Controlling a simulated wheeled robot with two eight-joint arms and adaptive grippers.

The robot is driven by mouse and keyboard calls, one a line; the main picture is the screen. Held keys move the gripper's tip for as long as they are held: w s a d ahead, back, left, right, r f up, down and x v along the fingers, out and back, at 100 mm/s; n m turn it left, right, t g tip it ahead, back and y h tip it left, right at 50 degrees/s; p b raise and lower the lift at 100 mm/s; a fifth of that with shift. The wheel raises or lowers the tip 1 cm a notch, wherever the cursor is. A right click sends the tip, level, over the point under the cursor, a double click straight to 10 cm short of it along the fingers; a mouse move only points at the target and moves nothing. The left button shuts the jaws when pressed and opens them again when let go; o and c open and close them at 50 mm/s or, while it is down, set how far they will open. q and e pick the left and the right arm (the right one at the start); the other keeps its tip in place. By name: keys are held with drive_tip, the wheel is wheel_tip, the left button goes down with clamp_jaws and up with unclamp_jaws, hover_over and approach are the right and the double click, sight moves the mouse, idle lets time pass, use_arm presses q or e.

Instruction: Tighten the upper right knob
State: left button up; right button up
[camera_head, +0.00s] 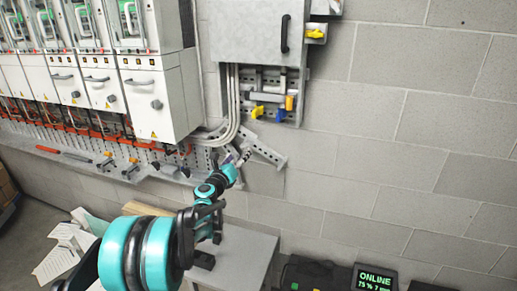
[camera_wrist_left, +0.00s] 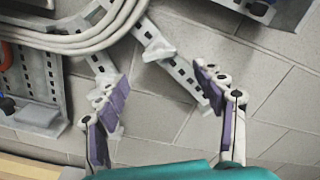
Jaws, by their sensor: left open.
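A yellow knob (camera_head: 315,34) sits on a small box at the right side of the grey wall cabinet, upper right in the head view. Below the cabinet are another yellow knob (camera_head: 257,111) and a blue knob (camera_head: 280,116) on a bracket. I cannot tell which knob the task names. Dark round knobs (camera_head: 157,104) sit on the white drive units. My left gripper (camera_head: 241,158) is below the bracket, by a slotted metal strut, apart from these knobs. In the left wrist view, its purple-padded fingers (camera_wrist_left: 160,82) are spread with nothing between them. My right gripper is not in view.
Slotted struts (camera_wrist_left: 183,75) and grey cables (camera_wrist_left: 75,38) lie close beyond the left fingers. A perforated shelf (camera_head: 100,165) with tools runs under the drive units. A grey table (camera_head: 245,248) stands below. The block wall (camera_head: 400,130) at right is bare.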

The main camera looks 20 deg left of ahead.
sight(247, 144)
use_arm(q)
drive_tip(key=w+b, duration=0.1)
drive_tip(key=w, duration=0.6)
drive_tip(key=shift+w+a+b, duration=0.2)
drive_tip(key=shift+w+b, duration=0.05)
drive_tip(key=shift+b, duration=0.1)
drive_tip(key=c, duration=1.2)
